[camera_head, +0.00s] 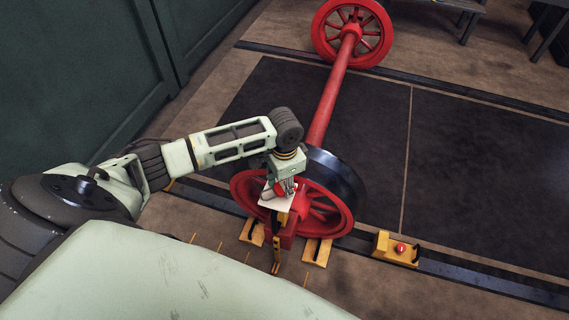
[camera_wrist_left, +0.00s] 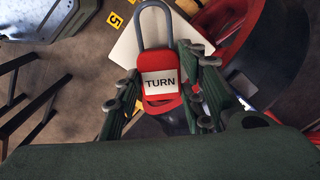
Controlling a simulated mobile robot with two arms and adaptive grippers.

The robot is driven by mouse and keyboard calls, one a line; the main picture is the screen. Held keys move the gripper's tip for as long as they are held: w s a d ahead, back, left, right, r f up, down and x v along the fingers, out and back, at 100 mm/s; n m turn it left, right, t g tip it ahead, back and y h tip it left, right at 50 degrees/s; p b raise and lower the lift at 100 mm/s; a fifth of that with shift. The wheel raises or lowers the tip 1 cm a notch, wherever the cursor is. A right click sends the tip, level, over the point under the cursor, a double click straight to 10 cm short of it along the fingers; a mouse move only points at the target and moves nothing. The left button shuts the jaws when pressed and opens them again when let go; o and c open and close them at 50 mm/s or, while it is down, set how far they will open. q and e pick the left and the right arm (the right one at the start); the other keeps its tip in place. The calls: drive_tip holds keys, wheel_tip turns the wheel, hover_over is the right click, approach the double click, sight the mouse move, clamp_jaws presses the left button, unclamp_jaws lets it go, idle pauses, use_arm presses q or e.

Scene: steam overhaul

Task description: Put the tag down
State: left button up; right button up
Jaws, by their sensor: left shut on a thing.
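The tag is red and padlock-shaped, with a grey loop and a white label reading "TURN" (camera_wrist_left: 160,102), in the left wrist view. My left gripper (camera_wrist_left: 162,90) is shut on it, with green fingers on both sides. In the head view my left gripper (camera_head: 283,186) hangs in front of the near red wheel (camera_head: 338,208), above the rail. A white plate (camera_head: 276,202) shows just below the fingers there; in the wrist view it lies behind the tag (camera_wrist_left: 124,48). I cannot tell whether the tag touches the plate. My right gripper is not in view.
A red axle (camera_head: 331,92) joins the near wheel to a far red wheel (camera_head: 352,32). Yellow chocks (camera_head: 317,252) sit at the near wheel's base. A yellow box with a red button (camera_head: 397,249) stands on the rail to the right. The dark floor panel (camera_head: 480,170) is clear.

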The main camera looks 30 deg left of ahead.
use_arm(q)
drive_tip(key=shift+f, duration=0.65)
drive_tip(key=shift+f, duration=0.1)
drive_tip(key=o, duration=1.1)
drive_tip(key=shift+c, duration=0.2)
wheel_tip(320, 180, up, 12)
drive_tip(key=p, duration=0.1)
